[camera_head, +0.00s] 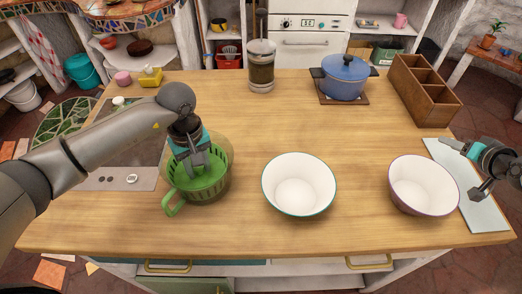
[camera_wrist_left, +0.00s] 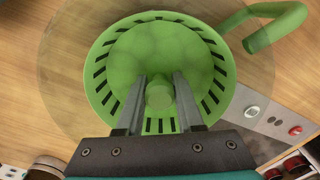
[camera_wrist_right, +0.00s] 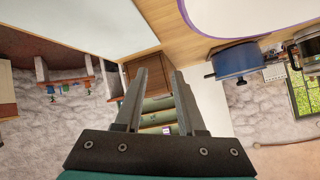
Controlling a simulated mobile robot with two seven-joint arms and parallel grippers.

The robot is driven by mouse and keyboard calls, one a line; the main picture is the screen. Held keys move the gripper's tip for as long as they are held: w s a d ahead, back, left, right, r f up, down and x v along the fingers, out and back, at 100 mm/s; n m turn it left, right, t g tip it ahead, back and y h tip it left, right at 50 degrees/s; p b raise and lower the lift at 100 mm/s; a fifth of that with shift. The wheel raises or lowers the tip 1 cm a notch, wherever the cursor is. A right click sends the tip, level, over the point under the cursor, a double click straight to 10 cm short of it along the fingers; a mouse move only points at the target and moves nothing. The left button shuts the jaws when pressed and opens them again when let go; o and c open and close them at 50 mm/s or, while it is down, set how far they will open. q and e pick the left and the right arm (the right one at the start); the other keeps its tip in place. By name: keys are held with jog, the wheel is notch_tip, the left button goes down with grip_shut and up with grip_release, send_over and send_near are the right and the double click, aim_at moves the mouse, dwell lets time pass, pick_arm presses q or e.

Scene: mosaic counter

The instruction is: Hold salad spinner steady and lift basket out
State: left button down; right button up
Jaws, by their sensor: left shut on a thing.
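The salad spinner has a see-through outer bowl (camera_head: 224,150) with a green handle (camera_head: 172,204) and stands upright at the left of the counter. The green slotted basket (camera_head: 205,182) is inside the bowl. In the left wrist view the basket (camera_wrist_left: 105,75) has a central green knob (camera_wrist_left: 160,96). My left gripper (camera_head: 199,166) reaches down into the basket, its fingers shut on that knob. My right gripper (camera_head: 452,145) is at the far right, above the pale board, open and empty in the right wrist view (camera_wrist_right: 160,85), away from the spinner.
Two white bowls stand on the counter, one in the middle (camera_head: 299,184) and one at right (camera_head: 423,185), beside the pale board (camera_head: 476,215). A French press (camera_head: 261,67), blue pot (camera_head: 345,77) and wooden box (camera_head: 425,90) stand at the back. The counter's middle back is clear.

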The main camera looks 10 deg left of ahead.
jog(key=w+a+r+m+y, duration=0.2)
jog(key=a+r+m+y, duration=0.15)
jog(key=a, duration=0.95)
jog(key=m+g+y, duration=0.4)
jog(key=m+y, duration=0.3)
jog(key=m, duration=1.3)
send_near(227, 140)
jog(key=shift+n+h, duration=0.25)
jog(key=shift+n, duration=0.1)
jog(key=x, duration=1)
jog(key=shift+w+a, duration=0.1)
jog(key=shift+a, duration=0.1)
jog(key=shift+c, duration=0.3)
